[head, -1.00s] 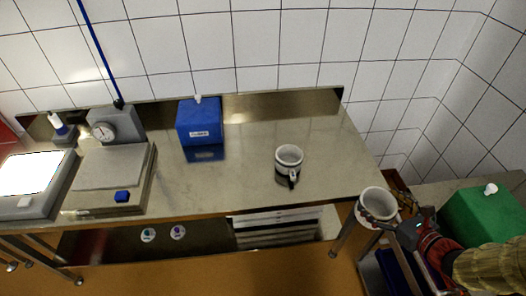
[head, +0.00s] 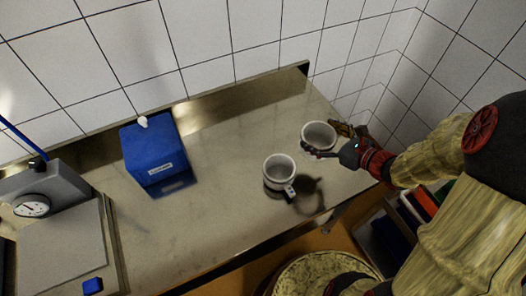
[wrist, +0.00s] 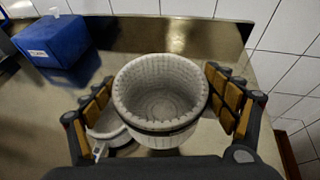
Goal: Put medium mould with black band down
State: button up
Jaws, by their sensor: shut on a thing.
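A white mould (head: 319,134) with a ribbed inside is held upright by my gripper (head: 326,141) over the right end of the steel table. In the wrist view the held mould (wrist: 160,92) has a dark band around its lower part, and the fingers of my gripper (wrist: 160,105) stand on both sides of it. A shadow on the table suggests that it is above the surface; the exact gap is unclear. A second white mould (head: 279,170) with a dark band and a small tag stands on the table to its left. It is partly hidden in the wrist view (wrist: 108,132).
The steel table (head: 225,215) is clear around the middle and front. A blue box (head: 153,155) stands at the back left. A scale with a dial (head: 32,206) is at the far left. A raised edge and tiled wall close off the back.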

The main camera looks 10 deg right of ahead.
jog(key=shift+d, duration=0.2)
jog(key=shift+w+d+f+b, duration=0.8)
jog(key=shift+w+d+f, duration=0.45)
jog(key=shift+d+f, duration=0.8)
jog(key=shift+w+d+f+b, duration=0.8)
jog(key=shift+w+d+f, duration=0.45)
jog(key=shift+d+f, duration=0.8)
jog(key=shift+w+d+f+b, duration=0.8)
jog(key=shift+w+d+f, duration=0.65)
jog(key=shift+f, duration=0.9)
jog(key=shift+s+d, duration=0.2)
jog(key=shift+s, duration=0.05)
jog(key=shift+f, duration=0.15)
jog(key=o, duration=1.3)
